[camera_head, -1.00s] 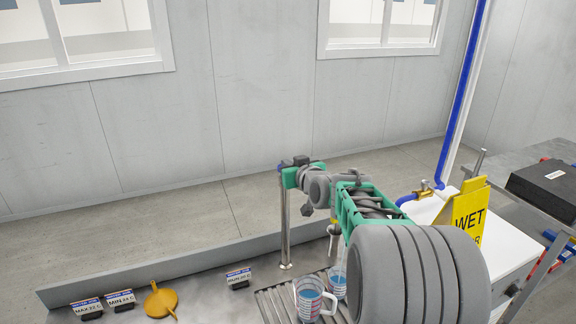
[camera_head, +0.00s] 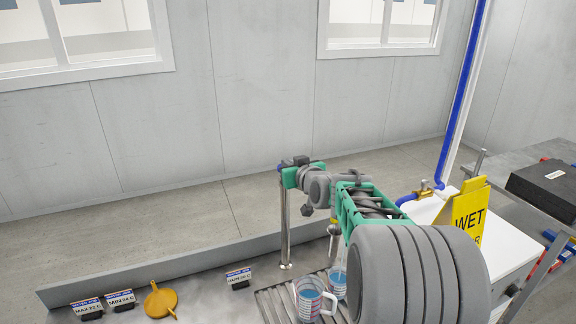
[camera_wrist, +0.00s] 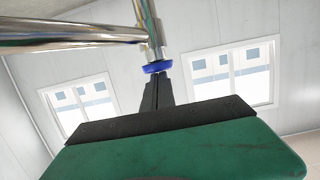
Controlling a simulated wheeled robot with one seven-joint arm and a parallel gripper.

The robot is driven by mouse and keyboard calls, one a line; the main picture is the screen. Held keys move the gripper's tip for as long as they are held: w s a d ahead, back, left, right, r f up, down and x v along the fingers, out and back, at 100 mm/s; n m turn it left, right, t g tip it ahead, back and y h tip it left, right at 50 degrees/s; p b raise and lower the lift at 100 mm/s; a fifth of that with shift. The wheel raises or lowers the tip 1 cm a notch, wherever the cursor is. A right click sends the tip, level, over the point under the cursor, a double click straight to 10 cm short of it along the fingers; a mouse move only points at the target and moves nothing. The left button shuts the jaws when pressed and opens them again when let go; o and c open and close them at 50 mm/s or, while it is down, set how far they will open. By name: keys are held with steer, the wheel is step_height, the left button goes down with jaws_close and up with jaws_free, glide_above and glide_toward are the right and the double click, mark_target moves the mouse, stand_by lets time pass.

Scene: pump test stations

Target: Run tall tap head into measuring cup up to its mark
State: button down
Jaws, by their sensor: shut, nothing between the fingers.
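The tall tap (camera_head: 285,225) is a chrome post rising from the metal counter; its upper part is largely hidden by my arm in the head view. In the wrist view its chrome pipe (camera_wrist: 90,36) and a blue ring (camera_wrist: 157,66) show. My gripper (camera_wrist: 155,80) is shut and empty, its fingertips at or just below the blue ring; I cannot tell if they touch. A clear measuring cup (camera_head: 308,298) with red markings and blue liquid stands on the drain grate. A second cup (camera_head: 338,282) with blue liquid is behind it, partly hidden by my arm.
A yellow funnel (camera_head: 161,300) and several small label signs (camera_head: 120,299) stand on the counter to the left. A yellow WET sign (camera_head: 468,218) and a white box (camera_head: 430,207) are at the right. A raised back edge (camera_head: 150,266) bounds the counter.

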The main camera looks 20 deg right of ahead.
steer(key=s+r+b, duration=0.2)
steer(key=s+r, duration=0.4)
steer(key=s, duration=0.3)
steer(key=shift+s+r, duration=0.15)
steer(key=shift+s, duration=0.25)
steer(key=s+d+f+m+g, duration=0.1)
steer(key=s+f+g, duration=0.25)
steer(key=f, duration=0.35)
steer(key=s+d+f+m+g, duration=0.1)
steer(key=s+f+g, duration=0.25)
steer(key=f, duration=0.35)
steer(key=s+a+f+m+g, duration=0.15)
steer(key=s+f+g, duration=0.25)
steer(key=s+f, duration=0.65)
steer(key=s+a+f+g, duration=0.1)
steer(key=s+a+g, duration=0.1)
steer(key=s+a, duration=0.5)
steer(key=a+r+n+t, duration=0.1)
steer(key=a+r+n, duration=0.1)
steer(key=a, duration=0.6)
steer(key=shift+w+a+r+n, duration=0.15)
steer(key=shift+w+r+n, duration=0.25)
steer(key=shift+n, duration=0.45)
